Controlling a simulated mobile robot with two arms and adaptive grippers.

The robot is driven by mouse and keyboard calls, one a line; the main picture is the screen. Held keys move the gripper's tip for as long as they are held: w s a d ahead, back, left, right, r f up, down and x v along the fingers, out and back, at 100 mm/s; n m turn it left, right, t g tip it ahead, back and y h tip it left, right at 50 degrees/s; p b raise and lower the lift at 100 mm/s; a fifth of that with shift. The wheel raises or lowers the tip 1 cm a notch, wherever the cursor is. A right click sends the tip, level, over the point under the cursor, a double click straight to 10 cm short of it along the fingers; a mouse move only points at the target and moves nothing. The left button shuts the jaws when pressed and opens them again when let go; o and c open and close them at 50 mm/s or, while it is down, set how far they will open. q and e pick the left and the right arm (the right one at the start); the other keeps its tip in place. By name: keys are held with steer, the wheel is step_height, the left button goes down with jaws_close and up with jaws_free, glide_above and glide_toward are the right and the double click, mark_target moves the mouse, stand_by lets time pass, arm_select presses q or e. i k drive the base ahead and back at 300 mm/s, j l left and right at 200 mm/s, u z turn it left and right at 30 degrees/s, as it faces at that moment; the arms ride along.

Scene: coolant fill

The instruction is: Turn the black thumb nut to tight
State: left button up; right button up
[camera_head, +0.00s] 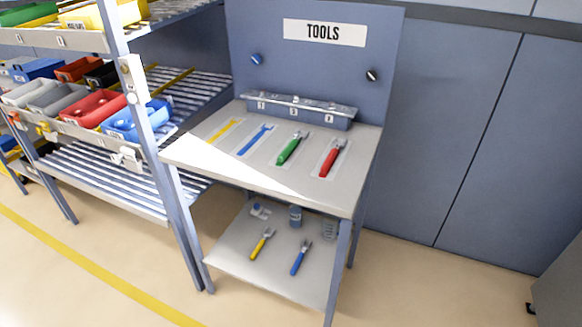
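I see no part that I can surely tell is the black thumb nut. A small black round piece (373,75) with a light spot sits on the blue-grey back panel, at the right below the TOOLS sign (324,32). It is too small to tell whether it is a thumb nut or how tight it is. A similar blue piece (256,59) is on the same panel at the left. Neither of my grippers shows in the head view.
The tool table (231,167) bears a green tool (290,149) and a red tool (331,161). Its lower shelf (236,262) holds yellow and blue tools. A bin rack (173,165) stands at left. Floor (430,288) in front of the right cabinets is clear.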

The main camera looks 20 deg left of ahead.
mark_target(372, 75)
steer(key=i+j, duration=0.15)
steer(key=j, duration=0.2)
steer(key=i+j+u, duration=0.1)
steer(key=j, duration=0.3)
steer(key=i+j, duration=0.2)
steer(key=j, duration=0.15)
